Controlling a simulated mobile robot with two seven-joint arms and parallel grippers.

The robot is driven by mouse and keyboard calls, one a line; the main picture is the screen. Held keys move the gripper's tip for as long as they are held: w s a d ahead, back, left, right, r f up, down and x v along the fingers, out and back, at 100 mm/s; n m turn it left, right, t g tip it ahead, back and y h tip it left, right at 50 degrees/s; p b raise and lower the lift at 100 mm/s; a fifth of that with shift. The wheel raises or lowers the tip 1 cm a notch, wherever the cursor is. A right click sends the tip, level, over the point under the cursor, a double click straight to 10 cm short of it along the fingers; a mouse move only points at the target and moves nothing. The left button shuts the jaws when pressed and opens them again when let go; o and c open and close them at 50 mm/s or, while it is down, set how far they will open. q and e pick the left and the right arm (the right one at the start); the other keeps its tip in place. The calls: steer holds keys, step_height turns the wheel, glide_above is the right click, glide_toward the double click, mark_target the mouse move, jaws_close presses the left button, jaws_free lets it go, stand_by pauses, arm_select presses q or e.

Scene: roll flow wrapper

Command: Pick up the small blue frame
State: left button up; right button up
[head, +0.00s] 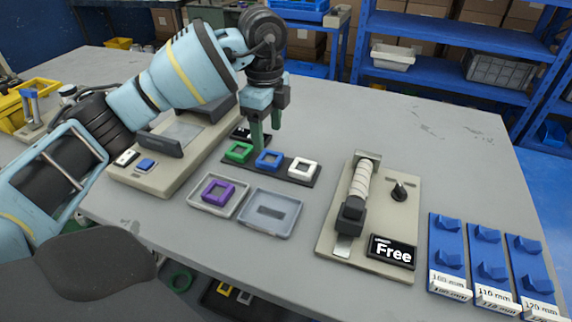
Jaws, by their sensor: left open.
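The small blue frame (269,160) is a square ring in the middle of a dark strip (287,171) on the grey table. A green frame (238,152) sits to its left and a white frame (303,168) to its right on the same strip. My left gripper (266,133) points down above the strip, with its green fingers apart and nothing between them. The fingertips are close to the green and blue frames; their exact height cannot be told. My right gripper is not in view.
A purple frame (218,191) lies in a shallow tray (199,203); an empty tray (295,223) stands beside it. A beige machine (190,165) is at left. A board with a roller and "Free" display (391,251) and several blue stands (447,250) are at right. The back right table is clear.

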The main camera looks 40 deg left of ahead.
mark_target(269, 161)
arm_select(q)
steer(key=shift+w+f+n, duration=0.1)
steer(key=shift+f+n, duration=0.2)
steer(key=shift+f, duration=1.05)
steer(key=shift+w+a+f+b, duration=0.15)
steer(key=shift+a+f+b, duration=0.05)
steer(key=shift+f, duration=0.8)
steer(key=shift+w+a+f+b, duration=0.15)
steer(key=shift+f+b, duration=0.05)
steer(key=shift+f, duration=1.4)
steer(key=c, duration=0.8)
steer(key=shift+r, duration=0.15)
